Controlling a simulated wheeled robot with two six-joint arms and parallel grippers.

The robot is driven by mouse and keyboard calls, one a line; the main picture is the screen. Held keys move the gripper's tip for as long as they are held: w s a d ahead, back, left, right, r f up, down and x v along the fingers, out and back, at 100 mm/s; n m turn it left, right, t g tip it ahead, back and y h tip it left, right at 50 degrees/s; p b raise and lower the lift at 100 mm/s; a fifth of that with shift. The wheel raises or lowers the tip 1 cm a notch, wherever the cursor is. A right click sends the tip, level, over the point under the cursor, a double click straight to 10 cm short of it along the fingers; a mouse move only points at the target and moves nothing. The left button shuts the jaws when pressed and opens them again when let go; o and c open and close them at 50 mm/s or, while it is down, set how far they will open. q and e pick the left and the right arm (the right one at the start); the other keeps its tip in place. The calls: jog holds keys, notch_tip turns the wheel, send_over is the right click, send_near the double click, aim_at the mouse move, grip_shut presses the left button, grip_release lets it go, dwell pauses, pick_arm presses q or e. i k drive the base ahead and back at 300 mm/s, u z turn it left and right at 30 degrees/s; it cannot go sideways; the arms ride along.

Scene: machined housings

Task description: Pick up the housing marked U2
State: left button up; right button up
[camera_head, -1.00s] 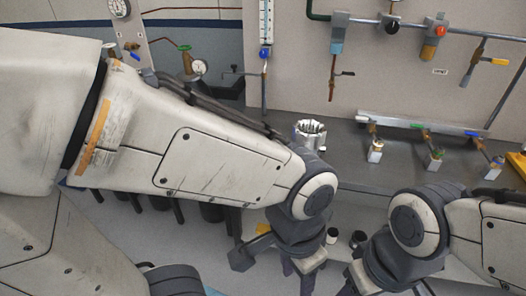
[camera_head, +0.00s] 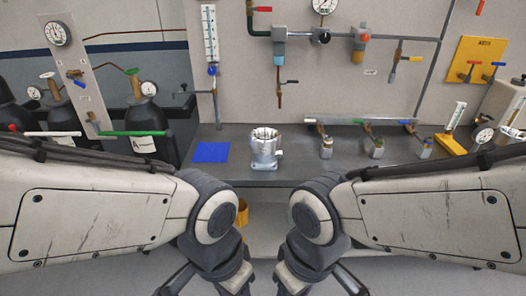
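A silver machined housing (camera_head: 264,150) stands upright on the grey bench, near the middle of the view. Its top is an open, notched ring, and a flange sticks out at its lower right. I cannot read any U2 mark on it. My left gripper (camera_head: 207,284) and my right gripper (camera_head: 318,282) hang low at the bottom edge, in front of the bench and apart from the housing. Their fingertips are cut off by the frame, so I cannot tell whether they are open or shut.
A blue mat (camera_head: 211,152) lies left of the housing on the bench (camera_head: 232,175). Gas bottles (camera_head: 146,135) stand at left. Small valve blocks (camera_head: 326,148) and a yellow-based gauge (camera_head: 452,143) are at right. Pipes and valves line the wall behind.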

aim_at(504, 136)
jog(key=z, duration=1.85)
jog(key=i, duration=1.6)
jog(key=u, duration=0.2)
jog(key=i, duration=1.3)
jog(key=u, duration=0.45)
